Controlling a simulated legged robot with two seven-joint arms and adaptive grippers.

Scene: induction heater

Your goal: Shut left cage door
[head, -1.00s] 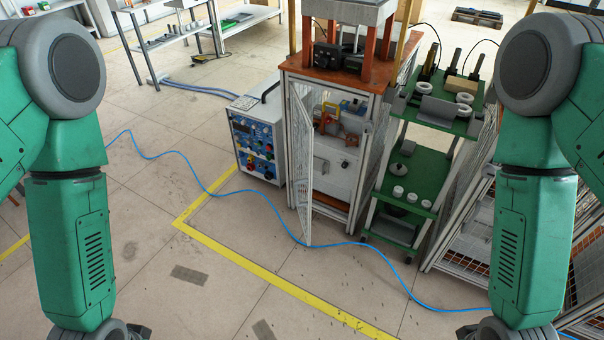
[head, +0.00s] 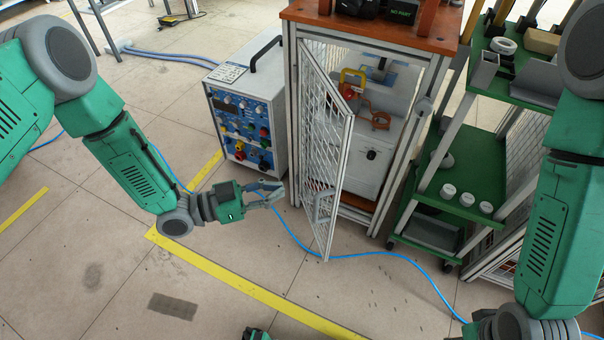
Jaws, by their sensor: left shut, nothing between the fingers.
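The left cage door (head: 322,140) is a white-framed mesh panel hinged at the left front post of the cage (head: 382,35). It stands open, swung out towards me, with a grey handle (head: 323,205) low near its free edge. Inside the cage is a white unit (head: 372,160) with a yellow-handled part. My left gripper (head: 276,193) is shut and empty, to the left of the door and apart from it in the picture. My right arm comes down on the right. A small green and black part at the bottom edge is cut off, and I cannot tell my right gripper's fingers.
A blue-fronted control box (head: 243,130) stands on the floor left of the cage. A green shelf cart (head: 450,190) with white cups stands close on the right. A blue cable (head: 375,254) runs over the floor.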

